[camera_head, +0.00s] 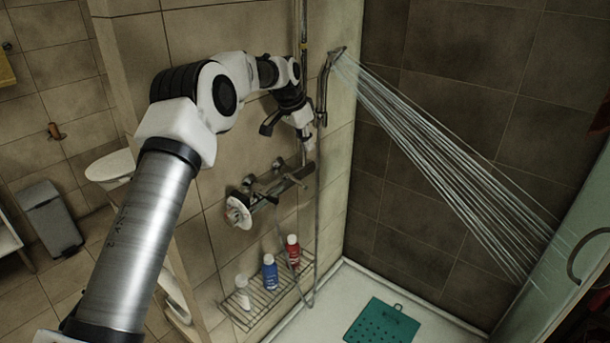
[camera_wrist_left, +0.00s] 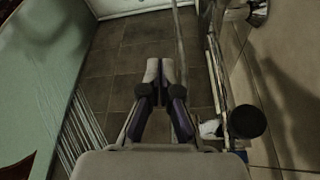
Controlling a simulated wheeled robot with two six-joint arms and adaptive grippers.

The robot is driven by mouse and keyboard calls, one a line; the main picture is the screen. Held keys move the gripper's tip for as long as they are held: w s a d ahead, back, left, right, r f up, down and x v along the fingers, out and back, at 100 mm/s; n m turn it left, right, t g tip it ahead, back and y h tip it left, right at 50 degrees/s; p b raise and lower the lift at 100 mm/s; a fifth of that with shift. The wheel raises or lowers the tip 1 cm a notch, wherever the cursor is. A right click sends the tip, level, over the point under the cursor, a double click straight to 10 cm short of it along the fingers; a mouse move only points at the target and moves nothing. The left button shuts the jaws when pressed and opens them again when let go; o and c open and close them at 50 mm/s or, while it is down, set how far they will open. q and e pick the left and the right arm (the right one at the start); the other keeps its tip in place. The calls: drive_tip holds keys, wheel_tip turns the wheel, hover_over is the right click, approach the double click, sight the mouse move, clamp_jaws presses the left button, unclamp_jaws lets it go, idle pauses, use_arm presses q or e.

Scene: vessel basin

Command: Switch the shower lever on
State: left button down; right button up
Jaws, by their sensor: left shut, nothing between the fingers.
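The chrome shower mixer (camera_head: 270,190) is on the tiled wall, with a round handle (camera_head: 238,212) at its left end and lever-like parts on its body. The exact position of the lever is hard to make out. The shower head (camera_head: 337,52) is spraying water (camera_head: 440,150) down to the right. My left gripper (camera_head: 306,136) is above the mixer, close to the rail and hose, apart from the mixer body. Its fingers are shut and empty, with tips together in the left wrist view (camera_wrist_left: 160,72). My right gripper is not in view.
A wire shelf (camera_head: 262,303) below the mixer holds white, blue (camera_head: 270,272) and red (camera_head: 293,250) bottles. A hose (camera_head: 316,210) hangs beside it. A teal mat (camera_head: 382,322) lies on the shower floor. A glass panel (camera_head: 560,270) stands at right.

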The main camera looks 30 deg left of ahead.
sight(294, 180)
use_arm(q)
wheel_tip(294, 180, down, 10)
drive_tip(key=p, duration=0.5)
drive_tip(key=shift+s+p, duration=0.3)
drive_tip(key=shift+w+f, duration=0.15)
drive_tip(key=shift+f, duration=0.05)
drive_tip(key=shift+a, duration=0.1)
